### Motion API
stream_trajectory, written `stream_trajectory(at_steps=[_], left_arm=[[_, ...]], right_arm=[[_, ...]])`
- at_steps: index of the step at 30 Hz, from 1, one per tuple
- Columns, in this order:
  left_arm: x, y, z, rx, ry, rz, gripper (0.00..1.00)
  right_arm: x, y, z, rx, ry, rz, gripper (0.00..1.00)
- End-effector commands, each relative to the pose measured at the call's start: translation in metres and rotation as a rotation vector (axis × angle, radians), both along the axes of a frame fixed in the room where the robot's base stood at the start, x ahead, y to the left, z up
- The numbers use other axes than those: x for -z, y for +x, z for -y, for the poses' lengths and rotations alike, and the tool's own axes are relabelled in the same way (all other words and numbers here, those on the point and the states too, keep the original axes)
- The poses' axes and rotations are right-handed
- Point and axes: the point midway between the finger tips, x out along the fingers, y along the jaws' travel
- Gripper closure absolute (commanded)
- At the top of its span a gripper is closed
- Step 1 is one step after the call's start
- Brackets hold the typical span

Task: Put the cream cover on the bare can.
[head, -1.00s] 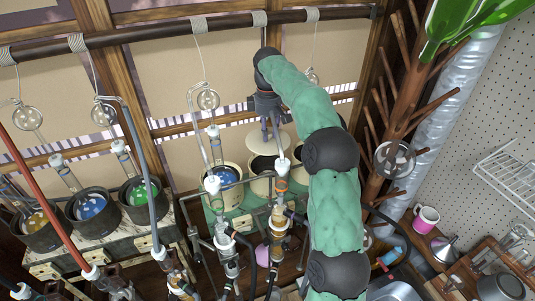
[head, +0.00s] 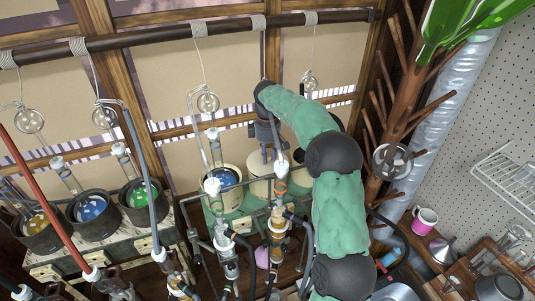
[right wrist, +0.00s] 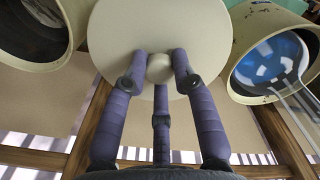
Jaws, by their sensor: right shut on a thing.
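The cream cover (right wrist: 160,30) is a round disc with a knob (right wrist: 160,68), filling the upper middle of the right wrist view. My right gripper (right wrist: 160,75) has its fingers closed around the knob. In the head view the right gripper (head: 267,158) is above the middle cream can (head: 260,188), and the cover (head: 257,165) lies over that can's mouth, hiding its inside. I cannot tell whether the cover touches the rim. My left gripper is not in view.
A cream can (head: 222,203) with a blue-filled flask stands to the left. Another open can (head: 299,158) stands to the right, partly behind my arm. Clamps and glassware (head: 278,225) stand in front. Several dark pots (head: 92,232) stand farther left.

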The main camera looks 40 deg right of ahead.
Motion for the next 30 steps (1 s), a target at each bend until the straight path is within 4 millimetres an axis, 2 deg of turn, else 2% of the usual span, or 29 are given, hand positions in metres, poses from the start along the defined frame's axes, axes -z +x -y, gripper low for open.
stream_trajectory(at_steps=[16,17,18,19,30], left_arm=[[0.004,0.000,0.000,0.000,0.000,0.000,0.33],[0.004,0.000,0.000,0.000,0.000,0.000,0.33],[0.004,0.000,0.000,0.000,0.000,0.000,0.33],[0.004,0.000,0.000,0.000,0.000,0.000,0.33],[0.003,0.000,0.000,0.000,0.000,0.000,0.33]], right_arm=[[0.011,0.000,0.000,0.000,0.000,0.000,1.00],[0.011,0.000,0.000,0.000,0.000,0.000,0.67],[0.011,0.000,0.000,0.000,0.000,0.000,0.56],[0.011,0.000,0.000,0.000,0.000,0.000,0.49],[0.009,0.000,0.000,0.000,0.000,0.000,0.49]])
